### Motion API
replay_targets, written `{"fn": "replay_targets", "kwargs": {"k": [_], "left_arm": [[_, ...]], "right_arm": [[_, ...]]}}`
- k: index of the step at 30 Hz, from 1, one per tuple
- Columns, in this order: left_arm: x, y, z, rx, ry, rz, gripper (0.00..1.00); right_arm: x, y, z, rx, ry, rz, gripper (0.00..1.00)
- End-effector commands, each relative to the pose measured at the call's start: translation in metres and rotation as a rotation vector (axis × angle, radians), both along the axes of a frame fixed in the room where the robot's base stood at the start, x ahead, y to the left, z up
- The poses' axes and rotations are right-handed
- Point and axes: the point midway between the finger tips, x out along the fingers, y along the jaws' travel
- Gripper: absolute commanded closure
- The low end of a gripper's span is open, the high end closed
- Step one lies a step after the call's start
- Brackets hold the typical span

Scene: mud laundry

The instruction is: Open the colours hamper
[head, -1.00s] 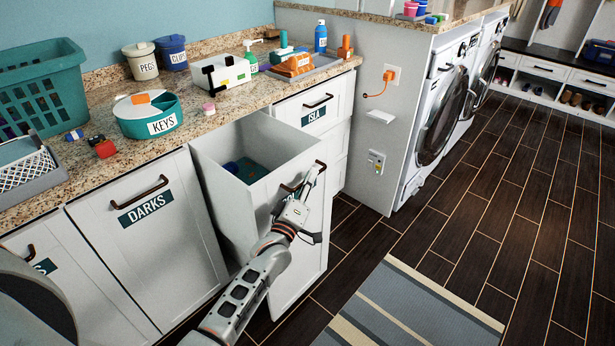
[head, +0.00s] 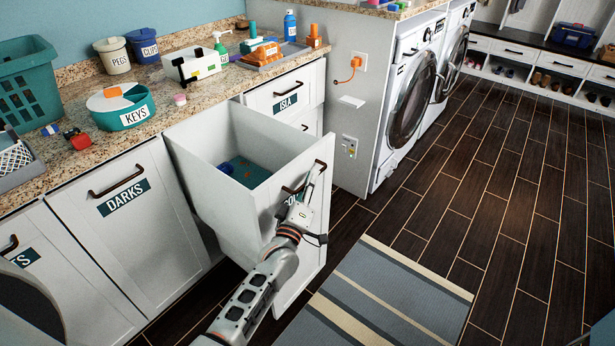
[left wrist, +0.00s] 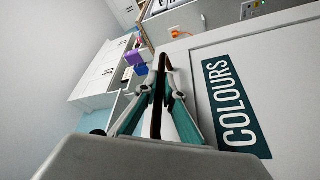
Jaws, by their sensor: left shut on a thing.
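The colours hamper (head: 215,206) is a white pull-out drawer, standing well out from the cabinet row. Blue-green items lie in its bottom. Its front bears a dark handle (head: 318,166) and a label partly hidden by my arm; the left wrist view shows the COLOURS label (left wrist: 236,105) in full. My left gripper (head: 308,180) is at the handle on the hamper's front. In the left wrist view its fingers (left wrist: 157,98) are closed around the dark handle bar (left wrist: 157,90). My right gripper is not in view.
The DARKS hamper (head: 130,230) is shut, left of the open one. The ISLA drawer (head: 285,97) is shut behind it. The granite counter (head: 60,165) carries tubs and a KEYS bowl (head: 122,107). A striped rug (head: 390,295) lies on the floor at right.

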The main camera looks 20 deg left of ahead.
Motion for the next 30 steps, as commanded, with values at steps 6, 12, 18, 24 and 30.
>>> {"fn": "replay_targets", "kwargs": {"k": [6,12,18,24,30], "left_arm": [[-0.001,-0.001,-0.002,0.001,0.004,0.0,1.0],[-0.001,0.0,-0.002,0.001,0.004,0.0,0.82],[0.0,0.0,-0.001,0.0,0.002,0.0,0.75],[-0.002,0.0,-0.001,0.0,0.001,0.001,0.75],[-0.024,0.0,-0.007,0.0,0.003,-0.001,0.75]], "right_arm": [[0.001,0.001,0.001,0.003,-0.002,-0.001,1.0],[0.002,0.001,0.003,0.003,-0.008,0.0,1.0],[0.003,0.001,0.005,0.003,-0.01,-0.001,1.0],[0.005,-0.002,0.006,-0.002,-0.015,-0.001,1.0],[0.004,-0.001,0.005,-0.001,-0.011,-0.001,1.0]]}}
